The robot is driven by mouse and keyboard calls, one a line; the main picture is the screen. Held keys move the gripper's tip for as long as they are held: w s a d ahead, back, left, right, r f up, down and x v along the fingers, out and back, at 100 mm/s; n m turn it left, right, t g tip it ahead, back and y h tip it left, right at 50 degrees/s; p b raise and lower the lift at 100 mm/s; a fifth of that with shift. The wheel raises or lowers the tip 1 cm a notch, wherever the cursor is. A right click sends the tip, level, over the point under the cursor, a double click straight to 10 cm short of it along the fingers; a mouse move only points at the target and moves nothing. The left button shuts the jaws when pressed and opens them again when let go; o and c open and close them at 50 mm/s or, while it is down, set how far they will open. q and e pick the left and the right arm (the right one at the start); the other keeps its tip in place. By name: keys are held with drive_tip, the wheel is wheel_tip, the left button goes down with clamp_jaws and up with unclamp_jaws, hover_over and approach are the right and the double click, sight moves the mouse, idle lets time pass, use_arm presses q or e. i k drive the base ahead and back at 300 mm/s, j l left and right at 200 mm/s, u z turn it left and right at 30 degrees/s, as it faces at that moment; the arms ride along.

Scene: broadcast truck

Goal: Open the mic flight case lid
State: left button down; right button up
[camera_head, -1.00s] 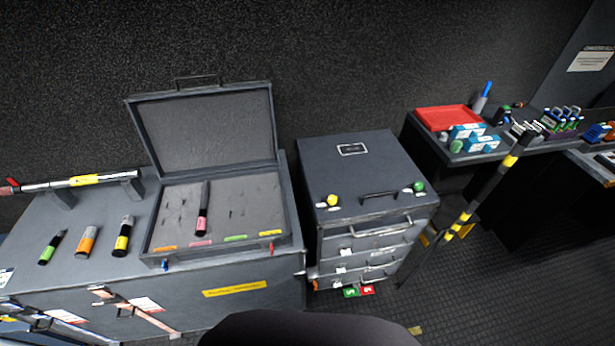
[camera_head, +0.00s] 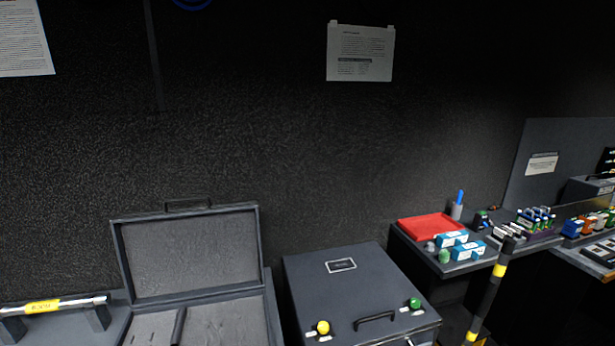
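The mic flight case (camera_head: 190,258) stands on the counter at the lower left of the head view. Its grey lid (camera_head: 187,252) is raised, leaning back toward the wall, with a handle on its top edge. The grey foam interior (camera_head: 222,322) shows only in part, as the picture's bottom edge cuts it off. One dark, upright item (camera_head: 178,328) shows in the foam. Neither of my grippers is in view.
A red tray (camera_head: 432,227) and blue-white boxes (camera_head: 452,239) are on the right counter. A striped pole (camera_head: 490,295) stands before it.

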sight(167, 256)
drive_tip(key=j+z, duration=0.7)
drive_tip(key=z, duration=0.15)
